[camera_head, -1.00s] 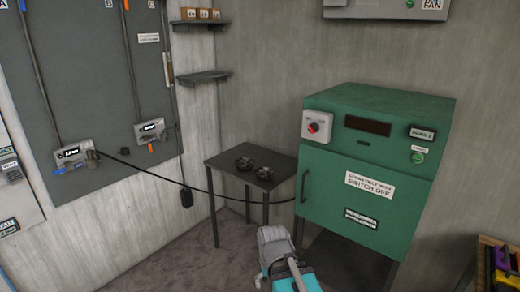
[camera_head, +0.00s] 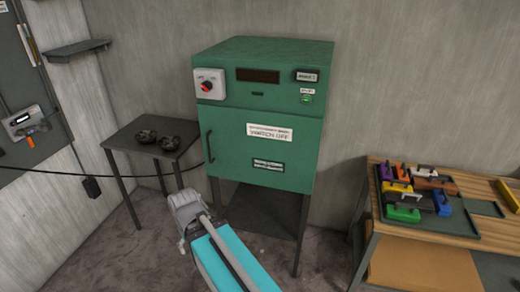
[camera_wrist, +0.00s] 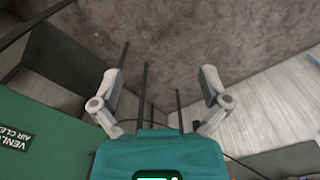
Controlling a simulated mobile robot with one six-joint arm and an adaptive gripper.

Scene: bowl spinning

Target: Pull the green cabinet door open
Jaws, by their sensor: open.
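The green cabinet (camera_head: 264,110) stands against the wall, centre of the head view. Its door (camera_head: 226,150) is closed flush with the front. A dark upright handle (camera_head: 210,147) is at the door's left edge. My gripper (camera_wrist: 160,75) is open and empty in the wrist view, its two grey fingers spread wide above the floor. A green panel with a white-lettered label (camera_wrist: 35,135) shows at the left of the wrist view. In the head view my arm is low in front of the cabinet, below the handle, and the fingertips are not clear there.
A small dark table (camera_head: 125,137) with two dark bowls (camera_head: 157,138) stands left of the cabinet. A black cable (camera_head: 50,172) hangs at the left. A wooden workbench (camera_head: 482,245) with coloured blocks stands at the right. Floor shows between bench and cabinet.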

